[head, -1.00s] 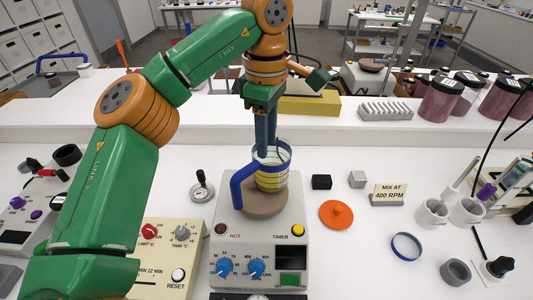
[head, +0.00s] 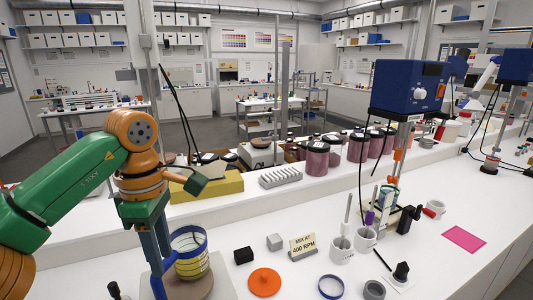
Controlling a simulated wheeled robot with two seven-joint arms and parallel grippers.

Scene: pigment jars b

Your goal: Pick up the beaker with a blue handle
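The beaker (head: 191,262) is clear, with a blue rim and yellow markings or contents. It stands on the round tan plate (head: 200,290) of the hotplate at the lower left of the head view. My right gripper is not in view.
White cups (head: 342,250) and a blue-headed stirrer (head: 410,88) stand beyond.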

